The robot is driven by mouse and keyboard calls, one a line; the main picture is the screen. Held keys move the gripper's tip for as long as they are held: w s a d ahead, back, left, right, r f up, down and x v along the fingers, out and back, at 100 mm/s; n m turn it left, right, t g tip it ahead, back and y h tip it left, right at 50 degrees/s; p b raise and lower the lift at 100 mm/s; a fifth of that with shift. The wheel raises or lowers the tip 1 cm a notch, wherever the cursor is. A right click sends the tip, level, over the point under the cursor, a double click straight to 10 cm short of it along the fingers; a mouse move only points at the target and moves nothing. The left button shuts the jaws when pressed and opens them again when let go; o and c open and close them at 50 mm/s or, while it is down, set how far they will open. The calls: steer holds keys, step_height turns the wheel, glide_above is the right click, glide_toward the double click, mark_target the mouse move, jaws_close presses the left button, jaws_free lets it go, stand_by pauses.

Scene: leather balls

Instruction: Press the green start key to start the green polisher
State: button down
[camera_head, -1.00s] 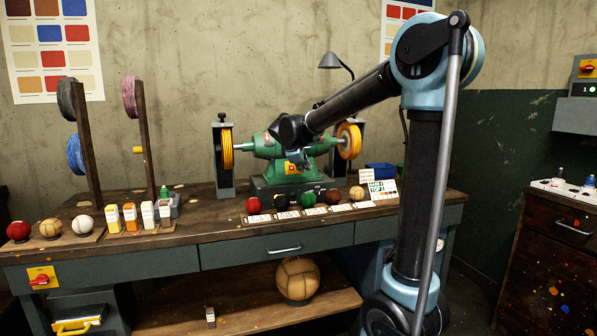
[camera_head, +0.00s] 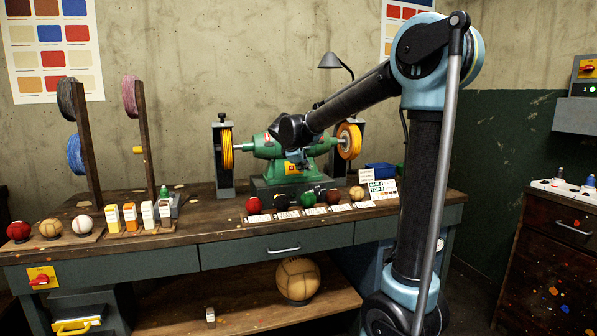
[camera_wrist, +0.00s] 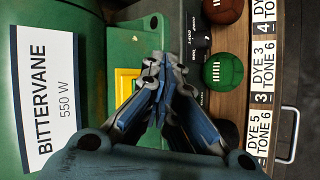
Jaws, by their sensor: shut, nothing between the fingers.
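The green polisher (camera_head: 264,147) stands on the bench, with a yellow wheel on each side. A yellow plate (camera_head: 291,168) with a small red part is on its front. In the wrist view, the polisher's green body (camera_wrist: 60,20) fills the left, with a white BITTERVANE 550 W label. The yellow plate (camera_wrist: 119,82) shows just left of my fingers and is partly hidden behind them. I cannot make out the green start key clearly. My gripper (camera_wrist: 158,60) is shut and empty, in front of the polisher; I cannot tell whether it touches anything.
Several small balls stand behind labels along the bench's front edge, among them a green ball (camera_wrist: 222,71) close to my fingers. The polisher's dark base (camera_head: 262,190) lies below. A desk lamp (camera_head: 330,62) is behind. More balls and bottles stand at the left.

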steer(key=shift+w+a+f, duration=0.1)
steer(key=shift+w+a, duration=0.2)
steer(key=shift+w, duration=0.45)
stand_by(1.0)
steer(key=shift+s, duration=0.1)
steer(key=shift+s+d, duration=0.3)
steer(key=shift+s, duration=0.4)
steer(key=shift+s+r, duration=0.1)
steer(key=shift+r, duration=0.1)
steer(key=s, duration=0.1)
steer(key=s+d, duration=0.1)
steer(key=s, duration=0.1)
steer(key=s+r, duration=0.1)
steer(key=shift+s+d, duration=0.2)
steer(key=shift+d, duration=0.2)
stand_by(0.6)
